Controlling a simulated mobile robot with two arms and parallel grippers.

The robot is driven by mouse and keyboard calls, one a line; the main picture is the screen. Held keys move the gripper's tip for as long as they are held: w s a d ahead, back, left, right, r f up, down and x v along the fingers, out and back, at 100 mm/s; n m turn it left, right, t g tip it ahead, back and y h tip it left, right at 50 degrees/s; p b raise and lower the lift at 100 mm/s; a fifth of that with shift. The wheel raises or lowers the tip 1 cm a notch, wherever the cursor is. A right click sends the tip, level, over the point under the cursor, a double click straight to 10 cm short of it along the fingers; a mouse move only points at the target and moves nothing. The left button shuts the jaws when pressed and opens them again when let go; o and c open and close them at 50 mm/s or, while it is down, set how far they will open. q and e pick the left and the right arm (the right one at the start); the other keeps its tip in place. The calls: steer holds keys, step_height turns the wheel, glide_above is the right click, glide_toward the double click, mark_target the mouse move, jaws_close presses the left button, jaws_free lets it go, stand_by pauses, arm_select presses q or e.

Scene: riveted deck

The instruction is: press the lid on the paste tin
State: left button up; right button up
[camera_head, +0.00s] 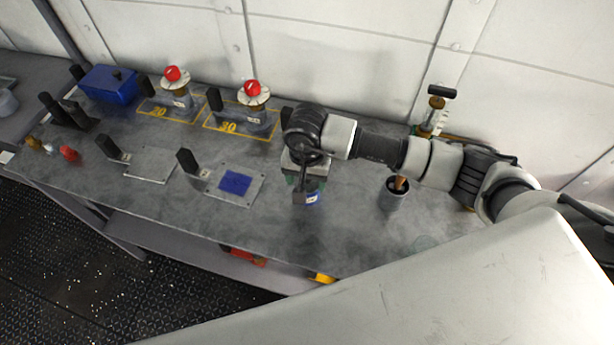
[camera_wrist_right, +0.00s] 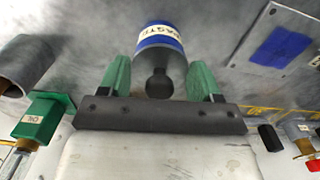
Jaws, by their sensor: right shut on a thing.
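The paste tin (camera_head: 313,198), blue with a white label, stands on the grey bench under my right gripper (camera_head: 303,182). In the right wrist view the tin (camera_wrist_right: 158,33) shows its blue bands and label. A dark grey lid-like piece with a round black knob (camera_wrist_right: 157,84) lies between the green fingers of my right gripper (camera_wrist_right: 160,80), in line with the tin. The right gripper is shut on this piece. The wrist and fingers hide part of the tin in the head view, so I cannot tell whether the lid is seated. My left gripper is not in view.
A dark cup (camera_head: 394,197) with a brown-handled thing stands to the right. A green piece labelled OIL (camera_wrist_right: 42,118) is behind. Two red-topped fixtures (camera_head: 178,92) (camera_head: 255,97), flat plates (camera_head: 234,184) and a blue box (camera_head: 109,84) are to the left. The bench front is mostly clear.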

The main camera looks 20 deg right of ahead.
steer(key=shift+b, duration=0.35)
stand_by(0.6)
stand_by(0.3)
steer(key=o, duration=1)
steer(key=shift+o, duration=0.5)
steer(key=shift+r+p, duration=1.5)
steer(key=shift+r, duration=2)
jaws_close()
